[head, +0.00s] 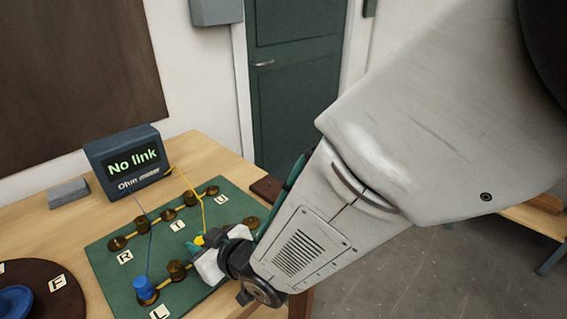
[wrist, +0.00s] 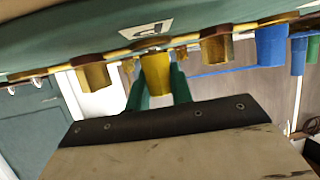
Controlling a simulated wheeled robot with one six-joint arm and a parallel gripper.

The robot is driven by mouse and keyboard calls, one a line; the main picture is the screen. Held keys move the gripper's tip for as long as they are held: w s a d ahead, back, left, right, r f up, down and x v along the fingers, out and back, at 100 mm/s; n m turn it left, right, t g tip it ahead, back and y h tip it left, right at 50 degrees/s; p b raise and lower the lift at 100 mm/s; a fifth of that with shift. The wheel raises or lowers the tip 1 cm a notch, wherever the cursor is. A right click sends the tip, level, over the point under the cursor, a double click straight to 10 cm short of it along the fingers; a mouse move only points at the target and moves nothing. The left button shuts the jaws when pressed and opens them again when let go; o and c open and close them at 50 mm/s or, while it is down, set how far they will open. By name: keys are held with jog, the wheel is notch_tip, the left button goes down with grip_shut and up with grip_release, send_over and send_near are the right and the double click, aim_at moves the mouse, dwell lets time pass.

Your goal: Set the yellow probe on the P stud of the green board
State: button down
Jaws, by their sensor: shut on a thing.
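The green board (head: 106,275) lies on the table with brass studs and labels. My gripper (head: 201,246) is over its near right part, shut on the yellow probe (head: 199,240). In the wrist view, which looks upside down, the green fingertips (wrist: 158,88) hold the yellow probe (wrist: 156,72). The probe's board end is at the brass strip, right by the P label (wrist: 150,29), between two brass studs. The P stud itself is hidden behind the probe; I cannot tell whether they touch. A yellow wire (head: 203,210) runs from the probe to the ohm meter.
The ohm meter (head: 126,160) reads "No link". The blue probe (head: 145,289) stands on the stud by the L label (head: 159,312). Other brass studs (head: 177,270) stand close beside my gripper. A grey block (head: 68,193) and a dark round plate (head: 38,278) are at the left.

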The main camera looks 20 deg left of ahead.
jog(key=shift+f, duration=0.25)
jog(key=c, duration=1.1)
grip_release()
jog(key=shift+c, duration=0.2)
jog(key=shift+d+r, duration=0.1)
jog(key=v, duration=0.7)
jog(key=shift+s+d, duration=0.15)
jog(key=shift+d, duration=0.15)
jog(key=shift+r, duration=0.1)
